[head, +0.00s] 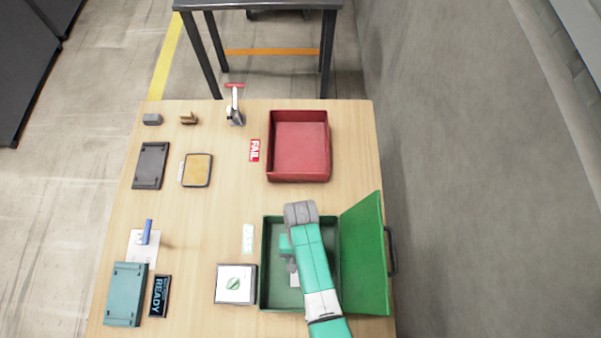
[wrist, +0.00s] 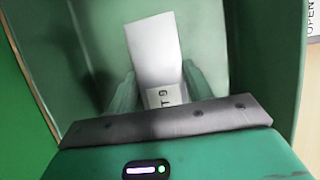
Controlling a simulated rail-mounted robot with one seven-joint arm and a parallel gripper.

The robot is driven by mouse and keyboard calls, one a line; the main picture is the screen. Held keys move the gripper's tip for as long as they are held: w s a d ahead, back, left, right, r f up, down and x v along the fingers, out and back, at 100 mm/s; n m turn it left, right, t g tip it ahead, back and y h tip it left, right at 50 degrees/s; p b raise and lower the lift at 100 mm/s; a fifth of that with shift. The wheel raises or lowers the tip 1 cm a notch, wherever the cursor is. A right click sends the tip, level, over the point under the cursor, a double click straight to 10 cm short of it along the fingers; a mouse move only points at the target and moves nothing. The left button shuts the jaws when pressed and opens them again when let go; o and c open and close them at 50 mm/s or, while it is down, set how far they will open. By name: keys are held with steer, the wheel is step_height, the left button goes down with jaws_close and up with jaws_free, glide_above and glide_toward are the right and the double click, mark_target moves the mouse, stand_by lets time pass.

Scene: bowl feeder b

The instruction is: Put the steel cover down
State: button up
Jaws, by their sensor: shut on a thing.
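My gripper (head: 291,265) is inside the open green box (head: 264,290), reaching down from above. In the wrist view my gripper (wrist: 159,85) has its two green fingers on either side of a pale grey flat piece, which I take to be the steel cover (wrist: 155,45), and is shut on it. A label reading "T 9" shows at the near end of the piece. In the head view a small pale part of the cover (head: 295,280) shows beside my arm. I cannot tell whether it touches the box floor.
The box's green lid (head: 365,260) stands open on the right. A red tray (head: 300,150) with a FAIL label (head: 254,150) lies behind. A white square with a green leaf mark (head: 236,284) sits close left of the box.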

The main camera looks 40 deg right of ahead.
steer(key=shift+f, duration=0.15)
steer(key=o, duration=1.3)
steer(key=p+v, duration=0.3)
steer(key=v, duration=0.9)
